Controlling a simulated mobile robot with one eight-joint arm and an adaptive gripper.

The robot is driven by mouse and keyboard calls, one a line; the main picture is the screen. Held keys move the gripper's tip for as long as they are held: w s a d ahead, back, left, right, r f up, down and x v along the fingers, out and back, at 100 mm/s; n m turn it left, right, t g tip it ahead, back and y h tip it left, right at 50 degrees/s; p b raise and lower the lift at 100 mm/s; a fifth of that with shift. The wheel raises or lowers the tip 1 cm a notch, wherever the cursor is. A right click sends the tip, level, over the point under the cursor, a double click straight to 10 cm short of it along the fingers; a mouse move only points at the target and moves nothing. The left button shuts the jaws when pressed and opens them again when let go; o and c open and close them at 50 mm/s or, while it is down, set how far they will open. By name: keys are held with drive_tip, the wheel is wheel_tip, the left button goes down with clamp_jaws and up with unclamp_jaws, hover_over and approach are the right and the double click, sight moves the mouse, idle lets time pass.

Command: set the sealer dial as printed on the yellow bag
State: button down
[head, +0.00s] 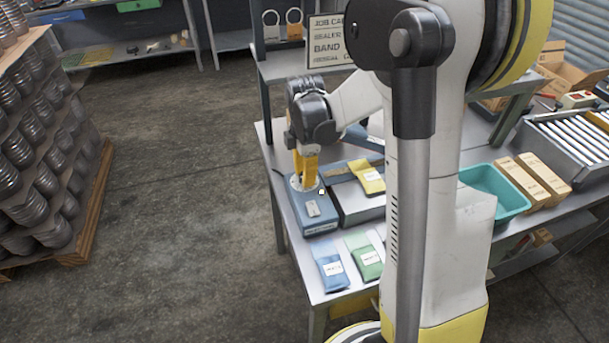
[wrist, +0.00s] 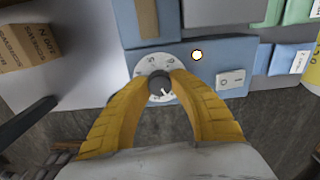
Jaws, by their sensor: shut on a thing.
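The sealer (head: 317,213) is a blue-grey box at the left end of the workbench. A light pointer mark shows at the knob's lower right in the wrist view. My gripper (wrist: 161,90) has its yellow fingers shut on the knob. In the head view my gripper (head: 305,180) reaches down onto the sealer and hides most of the dial. The yellow bag (head: 370,178) lies on the sealer's flat part to the right; its white label is too small to read.
A blue bag (head: 331,268) and a green bag (head: 364,257) lie at the bench front. A teal tray (head: 513,205), brown boxes (head: 543,180) and a roller conveyor (head: 569,140) are to the right. A sign (head: 330,42) stands behind; my arm covers part.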

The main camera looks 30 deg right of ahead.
drive_tip(key=m, duration=0.9)
drive_tip(key=shift+m, duration=0.3)
drive_tip(key=m, duration=0.4)
drive_tip(key=shift+m, duration=0.3)
drive_tip(key=m, duration=0.4)
drive_tip(key=shift+m, duration=0.3)
drive_tip(key=m, duration=1.9)
drive_tip(key=shift+m, duration=0.3)
